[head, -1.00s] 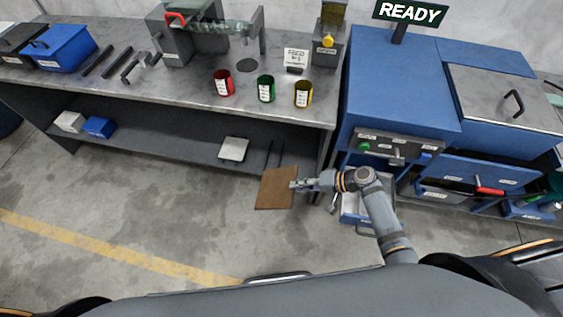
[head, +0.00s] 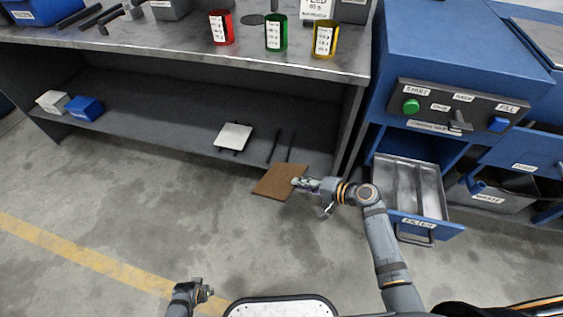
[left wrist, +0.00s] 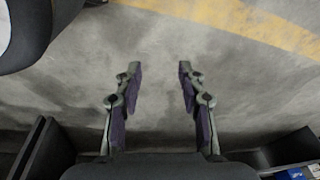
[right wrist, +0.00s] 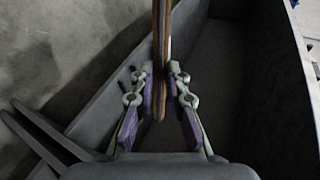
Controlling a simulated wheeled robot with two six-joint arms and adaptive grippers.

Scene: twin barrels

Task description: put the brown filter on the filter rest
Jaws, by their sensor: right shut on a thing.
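The brown filter (head: 277,181) is a flat square plate at the front edge of the lower shelf. My right gripper (head: 300,182) is shut on its right edge. In the right wrist view the filter (right wrist: 161,60) shows edge-on between the fingers (right wrist: 161,85). A pair of dark parallel bars (head: 274,147), apparently the empty filter rest, stands on the shelf just beyond the filter. A pale square plate (head: 233,137) rests on similar supports to its left. My left gripper (head: 203,290) is low at the front; in the left wrist view it is open and empty (left wrist: 156,70).
The bench's shelf (head: 160,115) holds white (head: 52,101) and blue (head: 85,108) boxes at the far left. The bench's end panel (head: 353,125) is close right of the bars. An open drawer labelled FILTER (head: 418,224) juts out beyond it. The floor in front is clear.

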